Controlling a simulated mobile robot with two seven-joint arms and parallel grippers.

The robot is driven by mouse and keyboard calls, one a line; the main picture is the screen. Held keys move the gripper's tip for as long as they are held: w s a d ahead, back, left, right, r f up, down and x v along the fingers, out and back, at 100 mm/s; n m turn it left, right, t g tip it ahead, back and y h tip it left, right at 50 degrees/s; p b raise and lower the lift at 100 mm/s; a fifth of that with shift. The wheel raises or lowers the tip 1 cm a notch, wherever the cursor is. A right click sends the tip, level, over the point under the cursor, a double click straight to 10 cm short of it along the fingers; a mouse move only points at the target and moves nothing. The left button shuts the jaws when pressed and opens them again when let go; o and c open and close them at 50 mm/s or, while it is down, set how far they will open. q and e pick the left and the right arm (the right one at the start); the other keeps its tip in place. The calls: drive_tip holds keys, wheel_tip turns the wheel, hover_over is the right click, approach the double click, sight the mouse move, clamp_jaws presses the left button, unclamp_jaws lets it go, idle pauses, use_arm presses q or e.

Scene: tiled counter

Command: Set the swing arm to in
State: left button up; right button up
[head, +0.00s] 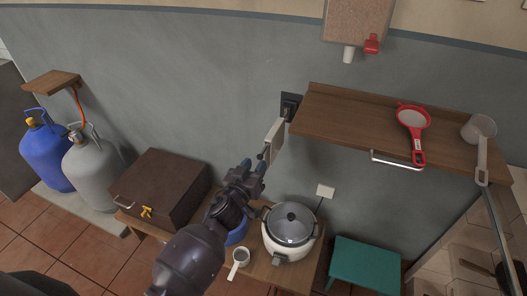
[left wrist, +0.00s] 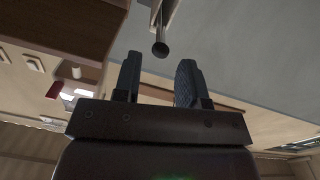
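The swing arm (head: 271,141) is a pale bar on a dark wall bracket (head: 290,105), just left of the wooden shelf. It sticks out from the wall, with a small dark knob (head: 261,156) at its near end. My left gripper (head: 254,166) is just below the knob, fingers pointing up toward it. In the left wrist view the two fingers (left wrist: 159,80) are apart with nothing between them. The round-ended knob (left wrist: 160,49) shows just beyond the fingertips, roughly between them; I cannot tell whether they touch. My right gripper is not in view.
The wooden shelf (head: 345,117) with a red strainer (head: 413,122) is right of the swing arm. Below are a rice cooker (head: 290,224), a white cup (head: 239,259) and a brown box (head: 163,188). Gas cylinders (head: 92,172) stand at left. Bare wall lies left of the swing arm.

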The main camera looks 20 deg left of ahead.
sight(264, 150)
use_arm(q)
drive_tip(key=shift+w+d+b, duration=0.2)
drive_tip(key=shift+w+b, duration=0.2)
drive_tip(key=shift+w, duration=3.15)
clamp_jaws()
